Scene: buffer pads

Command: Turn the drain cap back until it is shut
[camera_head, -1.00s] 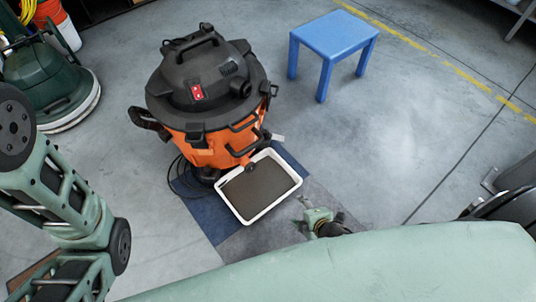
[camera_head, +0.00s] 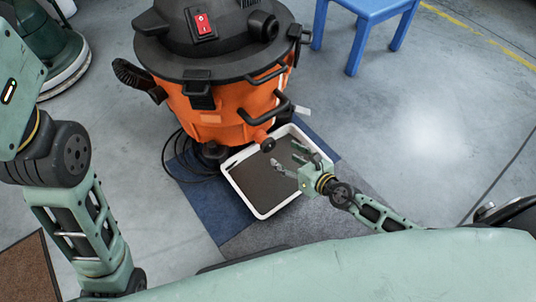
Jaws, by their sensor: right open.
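The orange and black wet vacuum (camera_head: 225,100) stands on the floor at upper middle. Its drain spout with a dark round cap (camera_head: 267,145) sticks out low at its front right, over the white tray (camera_head: 235,186). The tray holds dark, murky contents. My right gripper (camera_head: 286,160) is open and empty above the tray, its fingers pointing left towards the cap, a short way apart from it. How far the cap is turned is too small to tell. My left arm shows at the left, but its gripper is out of view.
The tray rests on blue and grey mats (camera_head: 203,207). A black cable (camera_head: 186,163) lies beside the vacuum. A blue stool (camera_head: 362,22) stands at upper right, and a green floor machine (camera_head: 48,45) at upper left. The floor at right is open.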

